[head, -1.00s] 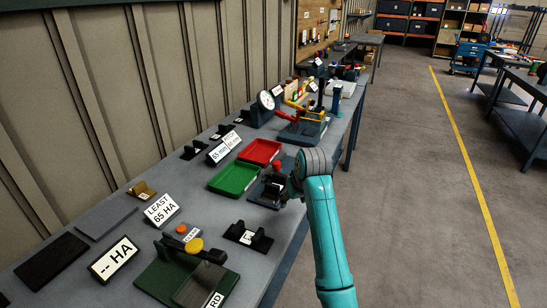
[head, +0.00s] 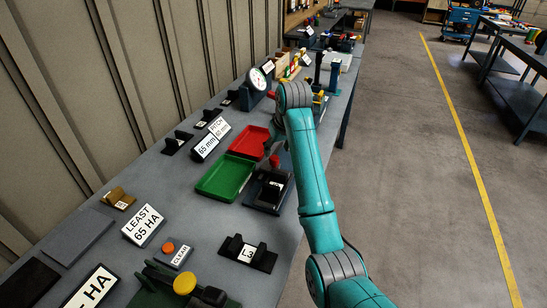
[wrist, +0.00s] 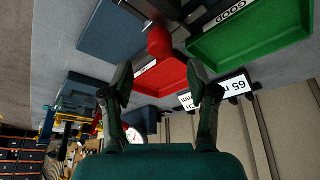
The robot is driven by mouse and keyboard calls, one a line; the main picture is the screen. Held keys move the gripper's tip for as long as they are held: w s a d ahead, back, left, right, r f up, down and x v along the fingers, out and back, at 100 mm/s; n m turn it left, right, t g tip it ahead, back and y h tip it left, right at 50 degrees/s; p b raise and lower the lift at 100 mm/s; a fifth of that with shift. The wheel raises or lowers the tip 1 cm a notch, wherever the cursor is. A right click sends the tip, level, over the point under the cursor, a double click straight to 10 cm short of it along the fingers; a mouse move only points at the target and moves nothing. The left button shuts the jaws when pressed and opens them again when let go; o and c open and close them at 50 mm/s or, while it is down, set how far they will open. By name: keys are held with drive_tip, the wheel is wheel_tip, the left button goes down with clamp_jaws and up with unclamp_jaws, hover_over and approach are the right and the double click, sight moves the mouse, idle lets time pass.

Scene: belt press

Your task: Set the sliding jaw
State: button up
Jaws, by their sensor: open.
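A dark fixture (head: 268,193) with a white-labelled block stands near the bench's front edge, beside the green tray. A red knob (head: 275,160) shows at its far side, and the red knob also shows at the top of the wrist view (wrist: 160,42). I cannot tell which part is the sliding jaw. A sign (head: 210,139) reads pitch, 65 mm and 80 mm. My gripper (wrist: 160,84) is open and empty, its two dark fingers spread apart. The knob appears between and beyond the fingertips, not touching them. In the head view my arm partly hides the gripper.
A green tray (head: 226,178) and a red tray (head: 249,140) lie left of the fixture. A round dial gauge (head: 258,78) stands farther back. A black cradle (head: 248,253) marked L3 and a "CLEAR" button box (head: 175,254) are nearer. Open floor lies right.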

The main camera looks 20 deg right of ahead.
sight(274, 157)
drive_tip(key=x, duration=0.7)
clamp_jaws()
